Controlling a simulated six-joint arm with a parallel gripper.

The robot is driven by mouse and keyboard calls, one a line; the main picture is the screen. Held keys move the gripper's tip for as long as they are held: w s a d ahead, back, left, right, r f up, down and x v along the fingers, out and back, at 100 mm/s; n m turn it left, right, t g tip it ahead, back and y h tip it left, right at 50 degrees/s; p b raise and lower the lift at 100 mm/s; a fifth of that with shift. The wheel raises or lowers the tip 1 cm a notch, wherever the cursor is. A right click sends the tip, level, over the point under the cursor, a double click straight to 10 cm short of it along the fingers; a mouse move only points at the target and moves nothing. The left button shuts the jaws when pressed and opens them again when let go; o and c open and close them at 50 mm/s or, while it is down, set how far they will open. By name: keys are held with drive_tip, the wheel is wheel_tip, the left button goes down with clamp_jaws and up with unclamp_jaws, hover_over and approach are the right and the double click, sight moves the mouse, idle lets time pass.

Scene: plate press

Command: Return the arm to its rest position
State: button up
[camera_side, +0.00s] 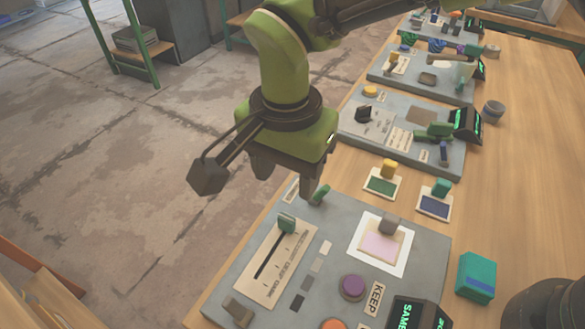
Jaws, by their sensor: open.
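My gripper (287,181) hangs from my green arm at the upper middle of the side view. Its two dark fingers are apart, with nothing seen held between them. It is over the far left edge of the nearest grey panel (335,222). A small green lever (319,193) shows just below the right finger; I cannot tell whether they touch. The panel carries a slider with a green knob (287,222), a pink plate (381,244) with a grey handle on a white square, and a purple button (352,287).
Further grey panels (376,128) with small fixtures line the wooden table (530,150) toward the back. Yellow-handled (389,169) and teal-handled (440,188) pieces stand on cards. A teal block (476,276) sits at right. Concrete floor lies left; a green-legged shelf stands behind.

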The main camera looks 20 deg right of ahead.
drive_tip(key=shift+r, duration=0.1)
drive_tip(key=s+d+r+n+t+y, duration=0.1)
drive_tip(key=d+r+n+t+y, duration=0.15)
drive_tip(key=d+r, duration=1.45)
drive_tip(key=s+d+r+n+t, duration=0.1)
drive_tip(key=s+d+t, duration=0.3)
drive_tip(key=s+d, duration=0.6)
drive_tip(key=s+n, duration=0.1)
drive_tip(key=s, duration=0.2)
drive_tip(key=shift+s+d+r+t, duration=0.15)
drive_tip(key=shift+s+d+t, duration=0.05)
drive_tip(key=shift+s+t, duration=0.15)
drive_tip(key=shift+n+h, duration=0.25)
idle(2.2)
